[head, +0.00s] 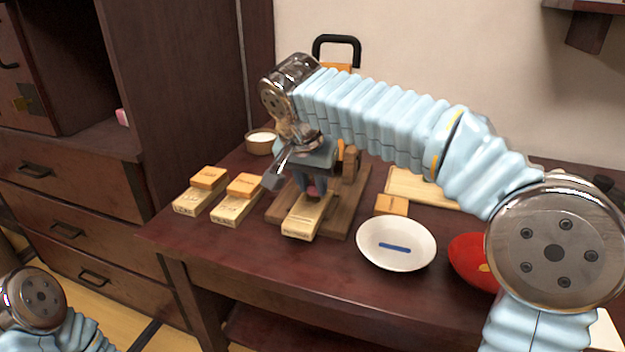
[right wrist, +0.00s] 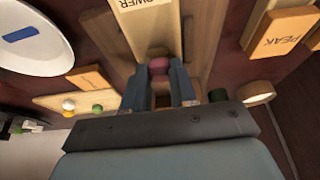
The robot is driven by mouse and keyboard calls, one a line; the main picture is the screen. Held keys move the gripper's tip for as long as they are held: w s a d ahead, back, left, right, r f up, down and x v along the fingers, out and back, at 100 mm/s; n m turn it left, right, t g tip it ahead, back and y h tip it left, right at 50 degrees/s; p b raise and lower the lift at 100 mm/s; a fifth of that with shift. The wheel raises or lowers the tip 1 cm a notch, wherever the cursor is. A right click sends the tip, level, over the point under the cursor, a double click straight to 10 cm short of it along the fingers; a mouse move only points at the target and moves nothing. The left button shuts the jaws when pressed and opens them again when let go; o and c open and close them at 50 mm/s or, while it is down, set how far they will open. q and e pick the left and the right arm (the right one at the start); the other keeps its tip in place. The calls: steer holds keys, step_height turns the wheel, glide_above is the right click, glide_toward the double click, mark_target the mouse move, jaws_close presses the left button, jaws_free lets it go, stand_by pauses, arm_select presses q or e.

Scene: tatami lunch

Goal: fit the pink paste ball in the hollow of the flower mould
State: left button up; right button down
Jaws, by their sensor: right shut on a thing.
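The pink paste ball (head: 312,190) is between the fingertips of my right gripper (head: 313,187). It also shows pink between the two fingers in the right wrist view (right wrist: 159,66). The right gripper is shut on it and points down over the flower mould (head: 302,224), a pale wooden block lying on a dark wooden stand. In the right wrist view the end of the mould's lettering (right wrist: 142,4) reads "OWER". The fingers and ball cover the hollow, so I cannot tell whether the ball touches it. My left gripper is out of view.
Two pale moulds with orange blocks (head: 208,178) (head: 244,184) lie left of the stand (head: 340,226). A white dish (head: 372,259) with a blue strip and a red object (head: 466,262) are at right. A small bowl (head: 261,149) stands behind. The front left tabletop is clear.

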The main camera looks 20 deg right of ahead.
steer(key=shift+f, duration=0.4)
steer(key=c, duration=0.8)
jaws_free()
step_height(320, 180, up, 5)
steer(key=p, duration=0.4)
steer(key=shift+r+p, duration=1.05)
steer(key=shift+p, duration=0.05)
